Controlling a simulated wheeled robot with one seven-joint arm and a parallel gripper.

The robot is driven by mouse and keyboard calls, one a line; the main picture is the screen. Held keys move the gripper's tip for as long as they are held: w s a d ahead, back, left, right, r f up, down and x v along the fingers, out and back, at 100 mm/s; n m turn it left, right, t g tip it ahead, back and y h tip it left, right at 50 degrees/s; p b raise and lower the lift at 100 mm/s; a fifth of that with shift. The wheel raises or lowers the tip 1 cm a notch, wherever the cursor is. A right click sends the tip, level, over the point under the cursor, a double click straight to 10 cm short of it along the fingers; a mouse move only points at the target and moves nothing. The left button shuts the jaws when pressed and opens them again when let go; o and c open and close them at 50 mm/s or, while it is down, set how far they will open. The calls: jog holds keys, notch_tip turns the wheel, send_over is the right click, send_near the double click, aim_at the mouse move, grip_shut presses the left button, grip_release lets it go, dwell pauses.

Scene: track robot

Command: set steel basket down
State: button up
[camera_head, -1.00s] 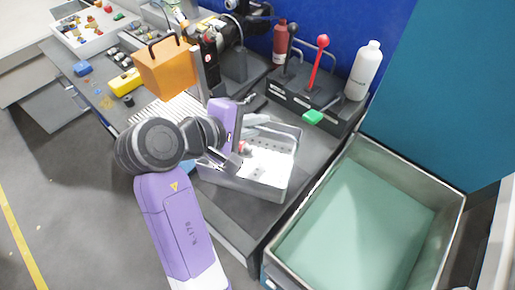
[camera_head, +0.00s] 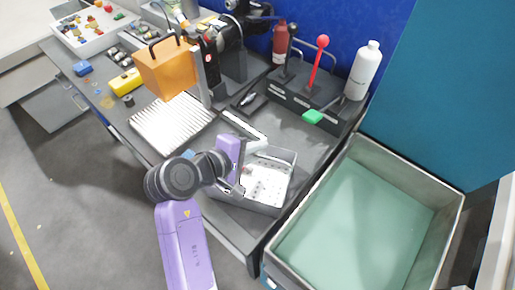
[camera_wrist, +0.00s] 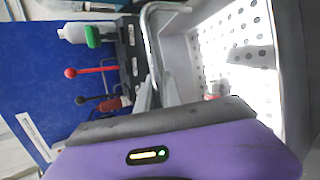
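The steel basket (camera_head: 268,208) is a grey open box with a perforated bottom, over the front right corner of the dark workbench (camera_head: 215,215). In the wrist view the basket (camera_wrist: 290,60) fills the right side, with its bent handle (camera_wrist: 150,35) near the middle. My gripper (camera_head: 236,187) is at the basket's left side, and its fingers seem closed on the handle; the purple hand partly hides the grip. The basket looks about level. I cannot tell whether its underside touches the bench. A small reddish thing (camera_wrist: 216,89) shows at the basket.
A large grey bin with a green floor (camera_head: 345,225) stands close on the right. A ribbed plate (camera_head: 170,122) and an orange box (camera_head: 166,68) lie to the left.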

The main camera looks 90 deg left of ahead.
jog(key=o, duration=0.4)
jog(key=shift+f, duration=0.15)
jog(key=v, duration=1.2)
jog(key=shift+b, duration=0.4)
